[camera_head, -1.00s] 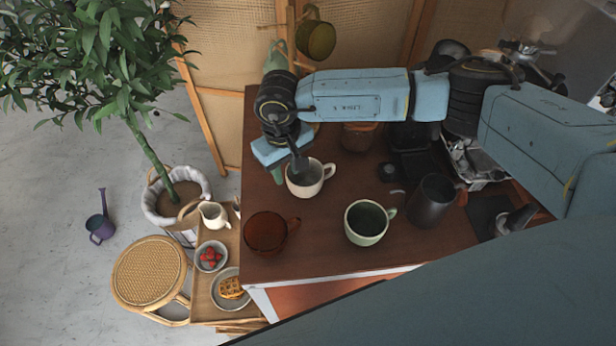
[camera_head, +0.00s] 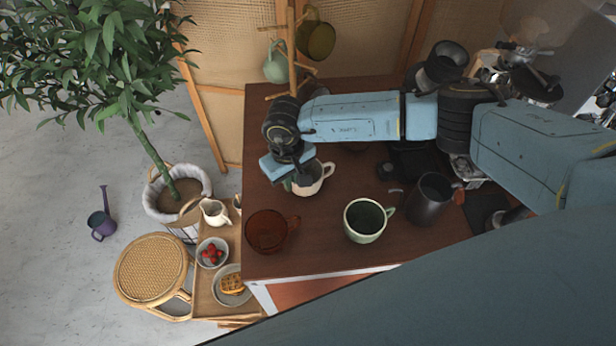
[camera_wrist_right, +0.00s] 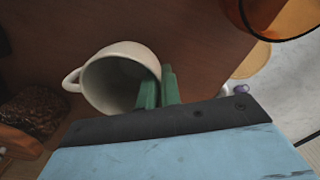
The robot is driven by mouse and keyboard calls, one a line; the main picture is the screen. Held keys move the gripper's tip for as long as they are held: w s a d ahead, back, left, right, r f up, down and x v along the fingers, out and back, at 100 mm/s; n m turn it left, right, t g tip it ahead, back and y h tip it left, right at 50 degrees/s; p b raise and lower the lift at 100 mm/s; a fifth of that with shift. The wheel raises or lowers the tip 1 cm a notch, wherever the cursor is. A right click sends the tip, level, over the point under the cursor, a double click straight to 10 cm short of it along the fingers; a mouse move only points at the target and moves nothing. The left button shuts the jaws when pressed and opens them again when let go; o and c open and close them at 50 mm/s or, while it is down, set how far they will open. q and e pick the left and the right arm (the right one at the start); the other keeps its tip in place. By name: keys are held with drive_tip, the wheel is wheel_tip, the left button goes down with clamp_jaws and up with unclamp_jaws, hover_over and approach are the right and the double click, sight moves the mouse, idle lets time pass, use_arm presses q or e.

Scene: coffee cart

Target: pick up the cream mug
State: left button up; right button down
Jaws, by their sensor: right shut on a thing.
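The cream mug (camera_head: 312,182) is at the back left of the dark wooden counter, its handle toward the right in the head view. It looks upright, and I cannot tell any gap below it. In the right wrist view the mug (camera_wrist_right: 120,62) shows its open mouth, with its handle at the left. My right gripper (camera_head: 292,182) is shut on the mug's wall at the rim. In the wrist view its green fingers (camera_wrist_right: 158,88) are at the rim's right side. My left gripper is not in view.
An amber glass mug (camera_head: 266,232), a pale green mug (camera_head: 366,220) and a dark grey pitcher (camera_head: 429,200) stand nearby on the counter (camera_head: 320,252). A wooden mug tree (camera_head: 291,40) with hanging mugs stands behind my right wrist. The counter's front middle is clear.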

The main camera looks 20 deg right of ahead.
drive_tip(key=shift+r, duration=0.1)
drive_tip(key=shift+r, duration=0.35)
wheel_tip(320, 180, up, 9)
drive_tip(key=shift+r+b, duration=0.1)
drive_tip(key=shift+b, duration=0.75)
drive_tip(key=shift+a, duration=0.1)
